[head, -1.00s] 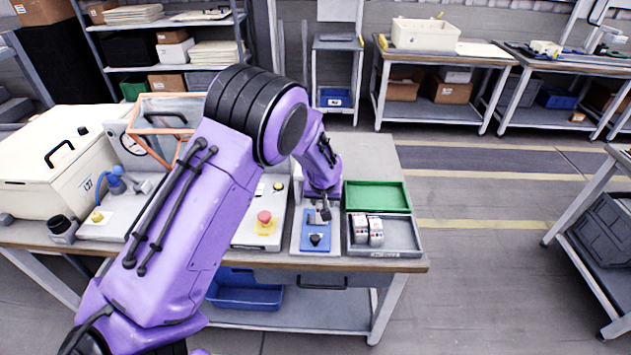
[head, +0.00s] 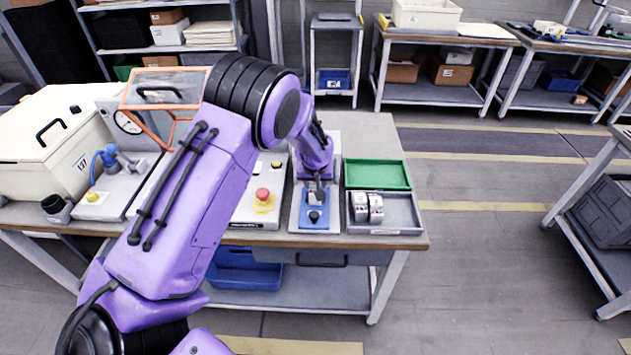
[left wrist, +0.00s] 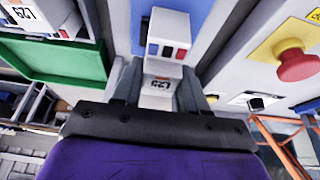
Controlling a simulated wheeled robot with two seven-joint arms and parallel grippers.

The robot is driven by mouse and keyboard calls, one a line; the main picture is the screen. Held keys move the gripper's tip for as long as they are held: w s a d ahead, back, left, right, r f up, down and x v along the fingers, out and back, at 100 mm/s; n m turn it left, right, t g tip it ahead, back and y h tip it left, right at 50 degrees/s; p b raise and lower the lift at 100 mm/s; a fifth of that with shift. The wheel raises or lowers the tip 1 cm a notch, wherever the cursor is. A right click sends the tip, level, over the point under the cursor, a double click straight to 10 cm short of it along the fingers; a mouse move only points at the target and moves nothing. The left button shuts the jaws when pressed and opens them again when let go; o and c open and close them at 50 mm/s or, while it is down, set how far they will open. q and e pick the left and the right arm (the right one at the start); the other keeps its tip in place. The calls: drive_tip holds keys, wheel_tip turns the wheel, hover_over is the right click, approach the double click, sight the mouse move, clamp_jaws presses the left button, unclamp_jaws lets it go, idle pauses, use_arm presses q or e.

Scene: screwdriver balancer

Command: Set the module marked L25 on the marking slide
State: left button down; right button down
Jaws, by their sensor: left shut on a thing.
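My left gripper (left wrist: 158,90) is shut on a white module (left wrist: 160,68). Its label reads L25 and shows upside down in the left wrist view; its far face has blue and red blocks. In the head view the left gripper (head: 317,188) points down over the marking slide, a blue plate (head: 305,224) with a black knob on a grey base. The held module is mostly hidden there by the gripper. The blue plate also shows behind the module in the left wrist view (left wrist: 187,4). I cannot tell whether they touch. My right gripper is out of view.
Right of the slide, a grey tray (head: 393,228) holds two white modules (head: 367,207), beside a green tray (head: 378,174). A panel with a red button (head: 262,195) is on the left. A white box (head: 45,150) and an orange-framed guard (head: 163,100) stand farther left.

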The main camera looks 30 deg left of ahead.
use_arm(q)
drive_tip(key=shift+f, duration=0.5)
drive_tip(key=shift+p, duration=0.3)
idle(0.6)
drive_tip(key=shift+f, duration=0.3)
idle(0.6)
drive_tip(key=shift+w, duration=0.1)
idle(0.6)
drive_tip(key=c, duration=0.5)
unclamp_jaws()
drive_tip(key=b+v, duration=0.2)
drive_tip(key=v, duration=0.8)
drive_tip(key=shift+s+r, duration=0.25)
